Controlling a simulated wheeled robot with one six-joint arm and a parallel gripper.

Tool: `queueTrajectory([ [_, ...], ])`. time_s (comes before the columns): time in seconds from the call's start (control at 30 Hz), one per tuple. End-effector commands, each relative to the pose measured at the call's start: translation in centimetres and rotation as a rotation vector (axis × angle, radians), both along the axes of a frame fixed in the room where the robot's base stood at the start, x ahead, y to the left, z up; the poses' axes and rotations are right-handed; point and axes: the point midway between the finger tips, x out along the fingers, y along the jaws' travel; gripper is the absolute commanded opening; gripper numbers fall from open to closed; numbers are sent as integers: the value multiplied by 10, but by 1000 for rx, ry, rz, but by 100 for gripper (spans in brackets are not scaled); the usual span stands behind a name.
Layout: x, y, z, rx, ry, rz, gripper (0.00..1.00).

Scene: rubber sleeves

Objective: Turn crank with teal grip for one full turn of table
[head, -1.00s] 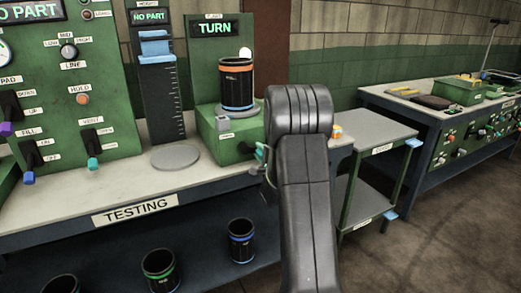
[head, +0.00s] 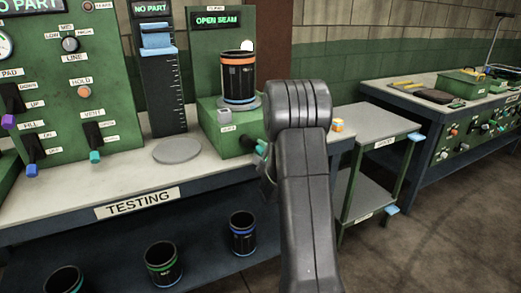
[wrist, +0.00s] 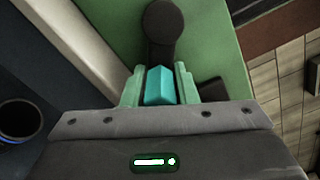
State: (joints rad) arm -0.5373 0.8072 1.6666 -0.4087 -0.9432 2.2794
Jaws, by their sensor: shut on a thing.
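The teal grip (wrist: 158,86) of the crank sits between the two pale green fingers of my gripper (wrist: 158,80) in the wrist view. My gripper is shut on it. The dark crank arm (wrist: 162,30) runs from the grip toward the top of that view, over the green housing (wrist: 95,20). In the head view, my arm hides most of the gripper and crank. A black sleeve (head: 238,78) with an orange band stands upright on the small round table (head: 240,103) on the green box. The display (head: 215,19) behind it reads "OPEN SEAM".
The bench (head: 120,190) labelled TESTING carries a green lever panel (head: 55,110) and a dark scale post (head: 157,95) with a grey disc (head: 177,151). Several banded sleeves stand below. A grey cart (head: 375,122) is right of my arm.

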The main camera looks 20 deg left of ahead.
Motion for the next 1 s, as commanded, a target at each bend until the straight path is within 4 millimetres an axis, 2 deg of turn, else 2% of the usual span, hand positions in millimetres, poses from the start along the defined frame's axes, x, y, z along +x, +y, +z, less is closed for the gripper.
queueTrajectory([
  [0.07, -2, 0, -5, -9, 6, 2, 3],
  [0.1, -2, 0, -5, -9, 6, 2, 32],
  [0.2, -1, 0, -4, -7, 5, 2, 47],
  [0.67, 0, -1, -1, -36, -31, 1, 47],
  [1.0, 6, -5, 17, -240, -278, 0, 47],
])
